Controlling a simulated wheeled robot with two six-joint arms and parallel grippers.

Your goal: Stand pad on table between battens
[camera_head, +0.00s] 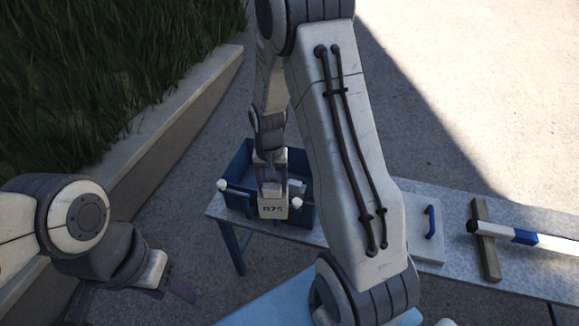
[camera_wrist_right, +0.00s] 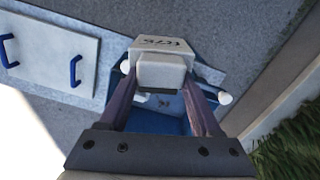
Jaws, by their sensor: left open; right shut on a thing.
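A pale flat panel with blue handles, which looks like the pad (camera_head: 428,250), lies flat on the table (camera_head: 340,236), partly behind my right arm. In the right wrist view the panel (camera_wrist_right: 50,45) shows two blue handles. A wooden batten (camera_head: 484,238) lies on the table right of it; no second batten is clearly visible. My right gripper (camera_wrist_right: 163,92) is shut on a white block (camera_wrist_right: 165,62) with a dark printed label, at the blue bin, away from the panel. The block also shows in the head view (camera_head: 273,209). My left gripper (camera_head: 178,288) is open and empty, off the table at lower left.
A blue open bin (camera_head: 240,165) stands at the table's left end, with white round knobs (camera_head: 222,185) at its sides. A white pole with a blue band (camera_head: 525,237) crosses the batten. A low wall (camera_head: 165,135) with grass runs along the left.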

